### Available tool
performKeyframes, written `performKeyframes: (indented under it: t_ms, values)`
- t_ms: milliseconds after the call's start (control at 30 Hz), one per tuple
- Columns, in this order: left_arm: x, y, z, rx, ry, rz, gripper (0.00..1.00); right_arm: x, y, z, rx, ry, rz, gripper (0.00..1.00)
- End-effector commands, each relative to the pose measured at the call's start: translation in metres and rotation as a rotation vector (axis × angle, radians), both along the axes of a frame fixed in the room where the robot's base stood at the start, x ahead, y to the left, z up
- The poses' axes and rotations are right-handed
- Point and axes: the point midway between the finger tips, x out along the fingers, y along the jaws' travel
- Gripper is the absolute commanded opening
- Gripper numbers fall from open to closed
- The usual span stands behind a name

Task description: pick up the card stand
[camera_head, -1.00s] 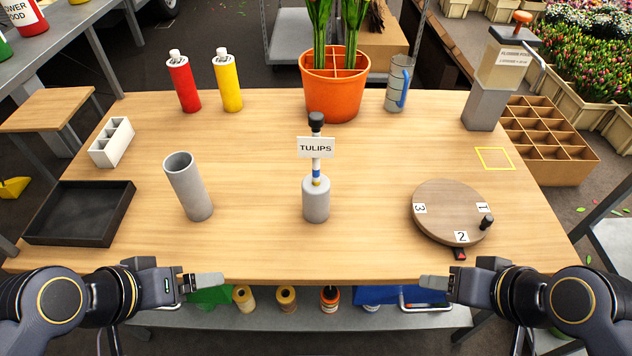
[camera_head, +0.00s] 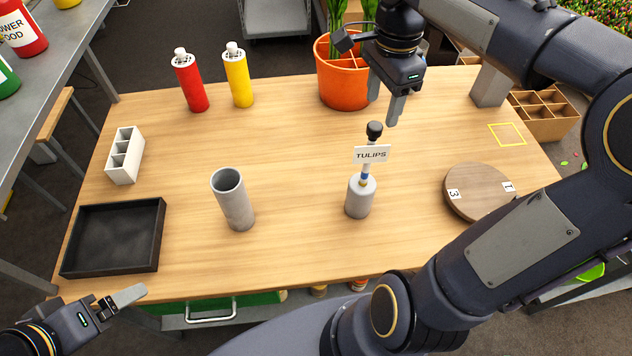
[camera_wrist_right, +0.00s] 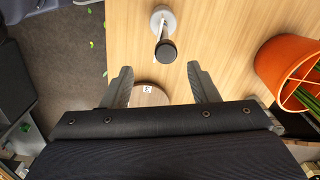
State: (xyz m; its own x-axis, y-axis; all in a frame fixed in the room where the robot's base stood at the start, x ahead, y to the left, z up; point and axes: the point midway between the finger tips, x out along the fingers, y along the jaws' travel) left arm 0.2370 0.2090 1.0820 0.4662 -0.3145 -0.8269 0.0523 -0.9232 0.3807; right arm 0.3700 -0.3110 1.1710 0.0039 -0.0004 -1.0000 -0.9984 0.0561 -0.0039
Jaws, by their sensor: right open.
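The card stand (camera_head: 359,196) is upright on the table, with a grey cylinder base, a white "TULIPS" card and a black knob on top. My right gripper (camera_head: 385,100) is open and empty, pointing down just above the knob in the head view. In the right wrist view the stand's black knob (camera_wrist_right: 166,51) shows beyond the gap between the open fingers (camera_wrist_right: 162,84), touching neither. My left gripper (camera_head: 122,298) is low at the table's front left edge, far from the stand. Its jaw gap cannot be made out.
A grey tube (camera_head: 233,200) stands left of the stand. A round numbered board (camera_head: 476,190) lies to its right, partly behind my right arm. An orange pot (camera_head: 343,88) stands behind. A black tray (camera_head: 113,238), white holder (camera_head: 125,155), red bottle (camera_head: 190,82) and yellow bottle (camera_head: 238,78) are at left.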

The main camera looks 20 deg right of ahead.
Motion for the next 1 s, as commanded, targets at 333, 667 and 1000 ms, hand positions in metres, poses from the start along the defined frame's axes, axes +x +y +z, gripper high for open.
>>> performKeyframes:
  t_ms: [333, 667, 1000]
  values:
    - [0.0, 0.0, 0.003, 0.0, 0.001, 0.0, 0.88, 0.004, -0.002, -0.03, -0.002, 0.012, -0.04, 0.54]
    - [0.0, 0.0, 0.011, 0.0, 0.0, 0.0, 0.88, 0.008, 0.0, -0.073, -0.002, 0.01, -0.039, 0.54]
    - [0.0, 0.0, 0.011, 0.0, 0.0, 0.0, 0.88, 0.009, 0.0, -0.076, -0.003, 0.006, -0.038, 0.45]
